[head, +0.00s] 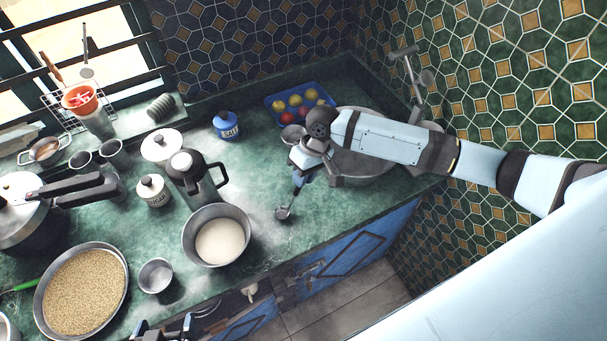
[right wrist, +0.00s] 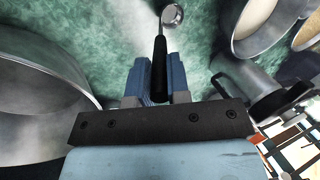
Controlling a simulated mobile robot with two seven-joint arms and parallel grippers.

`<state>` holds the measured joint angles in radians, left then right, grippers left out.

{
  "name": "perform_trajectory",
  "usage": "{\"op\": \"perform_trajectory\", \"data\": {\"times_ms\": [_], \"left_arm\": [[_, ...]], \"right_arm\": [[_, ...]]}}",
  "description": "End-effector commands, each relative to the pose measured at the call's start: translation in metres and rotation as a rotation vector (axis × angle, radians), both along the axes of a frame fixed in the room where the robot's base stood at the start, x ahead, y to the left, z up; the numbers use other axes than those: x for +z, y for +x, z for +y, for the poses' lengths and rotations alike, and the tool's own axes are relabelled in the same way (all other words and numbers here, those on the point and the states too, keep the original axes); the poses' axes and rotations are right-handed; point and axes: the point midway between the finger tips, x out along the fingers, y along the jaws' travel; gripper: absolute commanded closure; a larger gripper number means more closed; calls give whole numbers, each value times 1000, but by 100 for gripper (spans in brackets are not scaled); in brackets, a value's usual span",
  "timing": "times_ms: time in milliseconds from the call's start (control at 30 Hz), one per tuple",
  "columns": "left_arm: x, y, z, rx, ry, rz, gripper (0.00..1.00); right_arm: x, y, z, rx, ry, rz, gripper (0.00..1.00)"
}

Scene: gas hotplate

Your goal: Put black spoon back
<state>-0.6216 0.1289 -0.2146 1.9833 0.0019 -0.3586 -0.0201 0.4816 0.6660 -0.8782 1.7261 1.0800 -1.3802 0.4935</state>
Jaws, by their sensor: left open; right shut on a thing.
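The black spoon (head: 284,211) has a round metal bowl and a black handle. My right gripper (head: 299,181) is shut on its handle and holds it with the bowl end down over the green counter, right of the bowl of white grain. In the right wrist view, the black handle (right wrist: 159,70) sits between the blue fingers (right wrist: 158,80), and the bowl shows at the top. I cannot tell whether the bowl touches the counter. My left gripper (head: 165,332) is open at the bottom edge, partly cut off.
A metal sink bowl (head: 365,165) lies under my right forearm, with a blue fruit tray (head: 275,104) behind. A bowl of white grain (head: 192,243), a dark jug (head: 193,180) and a grain pan (head: 45,300) stand left. A utensil cup (head: 83,97) stands by the window.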

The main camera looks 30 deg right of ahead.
Motion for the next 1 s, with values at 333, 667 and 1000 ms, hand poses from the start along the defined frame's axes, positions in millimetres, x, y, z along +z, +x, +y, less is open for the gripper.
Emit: {"op": "perform_trajectory", "data": {"times_ms": [333,667,1000], "left_arm": [[0,-1,0,0,1,2,0],[-5,-3,0,0,-1,6,0],[-12,-3,-1,-2,-3,7,0]], "right_arm": [[-2,0,0,0,0,0,58],[17,2,-6,-1,0,-3,58],[85,7,-30,-1,0,-3,58]]}}
